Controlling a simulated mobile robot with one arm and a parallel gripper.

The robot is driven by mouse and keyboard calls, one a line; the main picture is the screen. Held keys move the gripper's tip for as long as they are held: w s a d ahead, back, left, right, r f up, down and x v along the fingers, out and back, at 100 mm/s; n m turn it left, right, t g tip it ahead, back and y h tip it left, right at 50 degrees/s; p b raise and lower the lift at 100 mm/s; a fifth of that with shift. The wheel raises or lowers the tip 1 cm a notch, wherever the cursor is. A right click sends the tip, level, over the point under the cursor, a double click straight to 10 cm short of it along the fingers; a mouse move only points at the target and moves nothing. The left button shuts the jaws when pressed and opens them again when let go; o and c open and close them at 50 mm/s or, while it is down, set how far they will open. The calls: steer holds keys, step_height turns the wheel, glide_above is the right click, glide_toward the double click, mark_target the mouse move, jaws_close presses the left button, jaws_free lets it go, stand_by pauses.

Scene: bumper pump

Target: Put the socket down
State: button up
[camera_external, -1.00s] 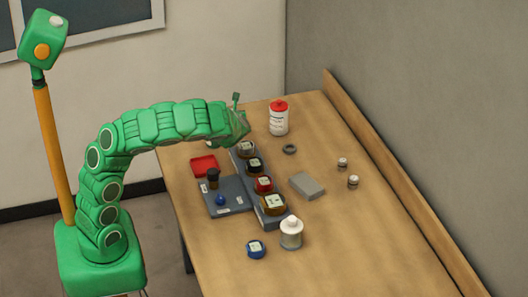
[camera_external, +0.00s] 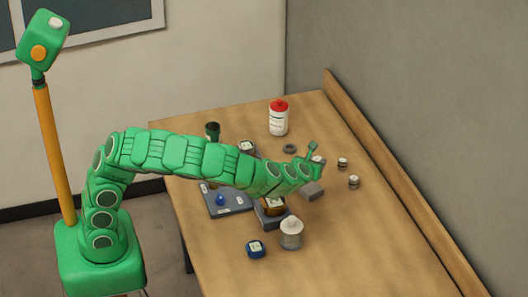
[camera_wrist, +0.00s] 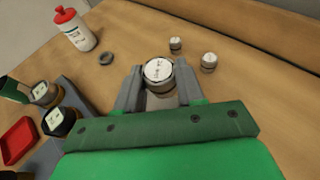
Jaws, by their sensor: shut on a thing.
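The socket (camera_wrist: 158,72) is a short metallic cylinder with a white marked top. It sits between the two grey fingers of my gripper (camera_wrist: 159,85) in the wrist view, with a finger on each side. The socket's white top (camera_external: 318,159) shows only partly there. I cannot tell whether the socket's underside touches anything.
Two small white-topped cylinders (camera_external: 342,163) (camera_external: 353,182) stand to the right. A red-capped bottle (camera_external: 278,120) and a dark ring (camera_external: 290,149) are farther back. The right front table is clear.

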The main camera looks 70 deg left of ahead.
steer(key=d+m+t+h, duration=0.1)
steer(key=d+m, duration=0.1)
steer(key=d, duration=0.9)
glide_above(367, 215)
steer(key=s, duration=0.2)
steer(key=shift+h, duration=0.4)
step_height(367, 215, down, 7)
steer(key=shift+a+f, duration=0.1)
steer(key=shift+w+f, duration=1)
steer(key=shift+f, duration=1.65)
steer(key=shift+f, duration=0.15)
steer(key=o, duration=1.1)
steer(key=shift+o, duration=0.2)
